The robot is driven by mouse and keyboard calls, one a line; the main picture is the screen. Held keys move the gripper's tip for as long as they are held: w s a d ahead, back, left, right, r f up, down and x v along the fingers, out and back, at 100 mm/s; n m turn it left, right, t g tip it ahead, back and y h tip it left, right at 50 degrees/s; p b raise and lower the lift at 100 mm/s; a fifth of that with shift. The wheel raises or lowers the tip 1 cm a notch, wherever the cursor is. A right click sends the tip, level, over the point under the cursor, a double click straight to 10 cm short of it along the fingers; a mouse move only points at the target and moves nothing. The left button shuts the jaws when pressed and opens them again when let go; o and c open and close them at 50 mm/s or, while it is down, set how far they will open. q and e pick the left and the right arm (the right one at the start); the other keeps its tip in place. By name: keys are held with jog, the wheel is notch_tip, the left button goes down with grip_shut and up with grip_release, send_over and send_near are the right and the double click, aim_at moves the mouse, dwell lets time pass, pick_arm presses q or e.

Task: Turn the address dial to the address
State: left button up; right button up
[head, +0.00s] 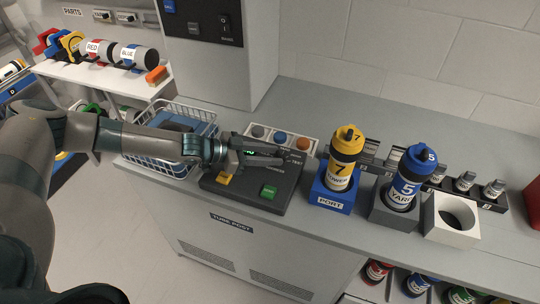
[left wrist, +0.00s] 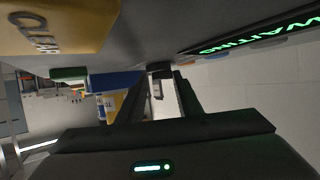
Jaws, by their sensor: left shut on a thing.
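The dark control panel (head: 240,201) lies on the counter with a yellow button (head: 224,178) and a green button (head: 268,191). My left gripper (head: 275,157) reaches in from the left, low over the panel's back part. In the left wrist view its fingers are shut on the small dark address dial (left wrist: 158,76), which sticks out from the panel. The fingers mostly hide the dial, so I cannot read its setting. A green "WAITING" display (left wrist: 262,35) is lit on the panel. My right gripper is not in view.
A blue port block (head: 331,198) holds a yellow tube 7 (head: 343,160) right of the panel. A blue tube 5 (head: 408,178) stands in a grey block beside an empty white holder (head: 452,228). A wire basket (head: 150,160) is left of the panel.

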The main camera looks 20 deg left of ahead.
pick_arm(q)
jog(key=shift+w+a+r, duration=0.25)
jog(key=shift+w+r, duration=0.1)
jog(key=shift+w, duration=0.1)
dwell(0.3)
jog(key=o, duration=0.9)
jog(key=shift+c, duration=0.2)
jog(key=shift+f, duration=0.3)
